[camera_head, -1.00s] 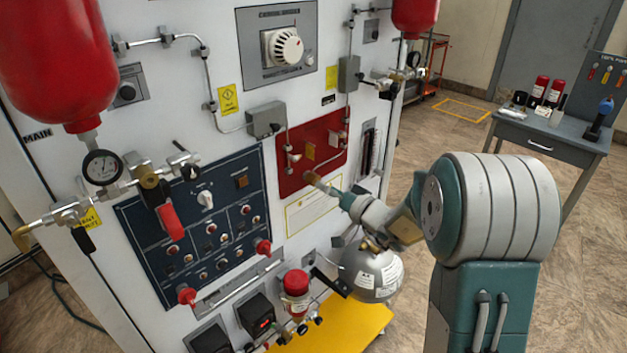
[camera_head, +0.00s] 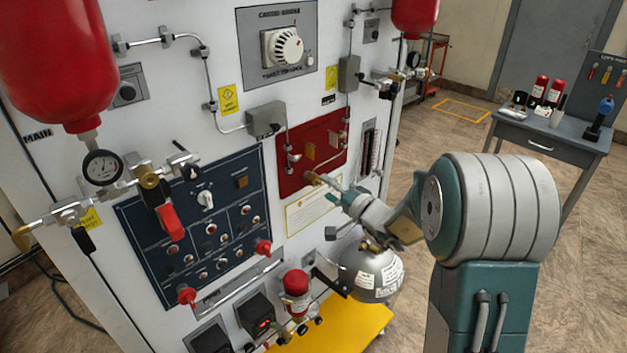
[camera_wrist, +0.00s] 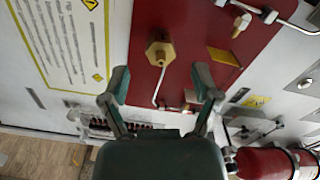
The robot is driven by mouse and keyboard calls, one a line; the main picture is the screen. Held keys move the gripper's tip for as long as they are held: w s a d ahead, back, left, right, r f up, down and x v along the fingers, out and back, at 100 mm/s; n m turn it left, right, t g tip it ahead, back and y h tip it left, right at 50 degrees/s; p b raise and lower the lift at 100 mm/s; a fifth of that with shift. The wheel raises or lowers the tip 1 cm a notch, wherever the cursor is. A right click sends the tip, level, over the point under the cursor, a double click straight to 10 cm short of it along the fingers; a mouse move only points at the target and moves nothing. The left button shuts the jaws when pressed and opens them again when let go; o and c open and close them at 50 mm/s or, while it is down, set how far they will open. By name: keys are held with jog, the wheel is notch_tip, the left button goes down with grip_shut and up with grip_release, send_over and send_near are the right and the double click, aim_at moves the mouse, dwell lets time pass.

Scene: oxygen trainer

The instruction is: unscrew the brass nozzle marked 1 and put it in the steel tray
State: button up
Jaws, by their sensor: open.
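A brass nozzle (camera_wrist: 160,50) with a hex body sticks out from the red panel in the wrist view. In the head view the brass nozzle (camera_head: 313,178) shows at the panel's lower edge. I cannot read a number on it. My gripper (camera_wrist: 161,74) is open, with one finger on each side below the nozzle in the wrist view and nothing between them. In the head view my gripper (camera_head: 333,190) is just right of the nozzle, close to it. I cannot make out a steel tray in either view.
Other fittings and a thin pipe share the red panel (camera_head: 327,142). A silver round tank (camera_head: 370,275) is below my wrist, over a yellow platform (camera_head: 345,332). A grey table (camera_head: 560,135) with bottles stands at the right. The floor between is clear.

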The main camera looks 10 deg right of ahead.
jog(key=m, duration=0.3)
jog(key=shift+m, duration=0.3)
dwell(0.3)
jog(key=m, duration=0.3)
dwell(0.3)
jog(key=shift+m, duration=1.9)
